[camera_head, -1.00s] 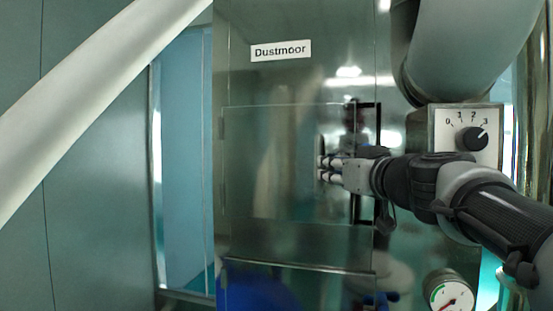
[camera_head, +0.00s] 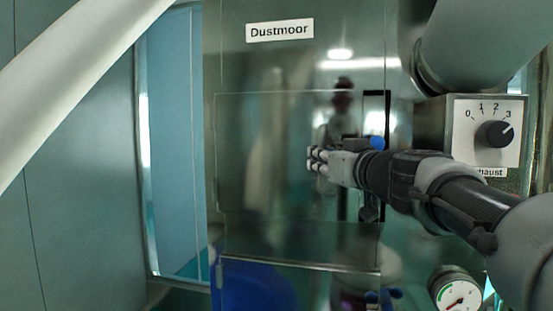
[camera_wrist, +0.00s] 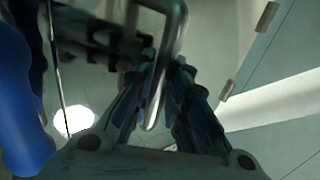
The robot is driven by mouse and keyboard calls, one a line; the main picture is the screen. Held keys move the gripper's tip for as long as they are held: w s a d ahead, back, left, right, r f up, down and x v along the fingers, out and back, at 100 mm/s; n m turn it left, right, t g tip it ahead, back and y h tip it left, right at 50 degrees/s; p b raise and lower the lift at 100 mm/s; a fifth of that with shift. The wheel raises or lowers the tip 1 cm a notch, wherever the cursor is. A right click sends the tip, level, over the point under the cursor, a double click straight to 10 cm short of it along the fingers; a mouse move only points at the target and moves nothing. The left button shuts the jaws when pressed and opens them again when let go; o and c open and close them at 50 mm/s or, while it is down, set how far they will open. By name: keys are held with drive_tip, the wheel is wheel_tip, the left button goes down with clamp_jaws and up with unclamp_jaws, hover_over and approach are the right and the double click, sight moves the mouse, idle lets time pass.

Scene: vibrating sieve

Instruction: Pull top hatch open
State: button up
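The top hatch (camera_head: 240,150) is a shiny metal panel under the Dustmoor label on the cabinet front. A dark strip runs along its upper right edge; I cannot tell how far the hatch stands ajar. My gripper (camera_head: 313,158) is in front of the hatch, right of its middle, reaching in from the right. In the wrist view, a bent metal bar handle (camera_wrist: 178,28) passes between the fingers of my gripper (camera_wrist: 166,72). The fingers converge on it and look closed around it. In the head view the handle is hidden or lost among reflections.
A control box with a dial (camera_head: 494,134) numbered 0 to 3 sits right of the hatch. A thick grey pipe (camera_head: 475,45) is above it. A pressure gauge (camera_head: 456,290) is at lower right. A pale diagonal tube (camera_head: 75,75) crosses the upper left.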

clamp_jaws()
drive_tip(key=shift+a, duration=0.1)
